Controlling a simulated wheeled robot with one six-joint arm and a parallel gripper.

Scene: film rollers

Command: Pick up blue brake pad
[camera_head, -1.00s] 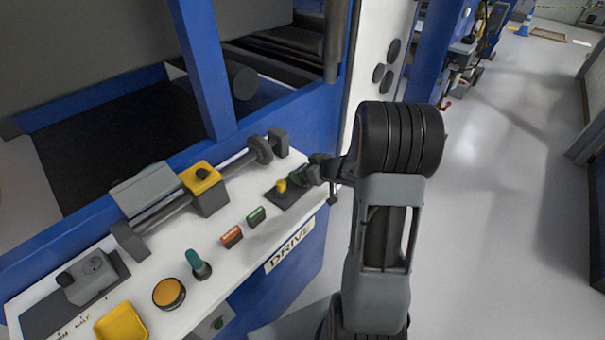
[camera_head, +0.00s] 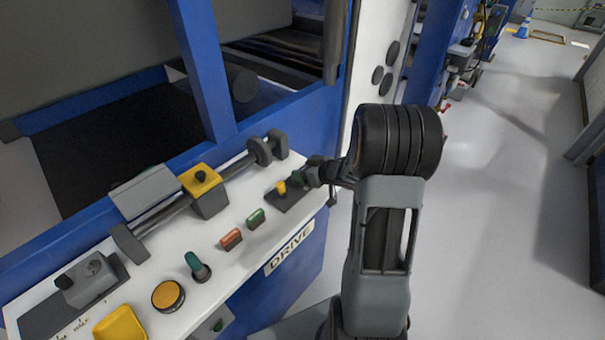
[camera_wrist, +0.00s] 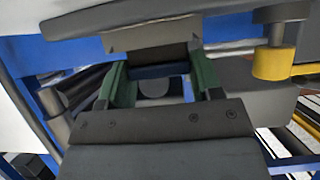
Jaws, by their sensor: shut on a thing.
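In the wrist view, my gripper (camera_wrist: 160,78) has green-padded fingers on both sides of a dark blue piece (camera_wrist: 158,71), which looks like the blue brake pad. The fingers are closed against it. A grey block sits just beyond the pad, and I cannot tell if the two are apart. In the head view, my gripper (camera_head: 301,178) is low over the far right end of the white panel (camera_head: 225,262), beside a yellow knob (camera_head: 282,188) on a dark plate. The pad itself is too small and hidden to make out there.
A grey bar with a yellow block (camera_head: 202,180) runs along the panel's back. Green and orange buttons, a teal lever (camera_head: 194,261) and a round orange button (camera_head: 168,294) stand along its front. Blue machine frame (camera_head: 205,70) rises behind. Open floor (camera_head: 500,220) lies to the right.

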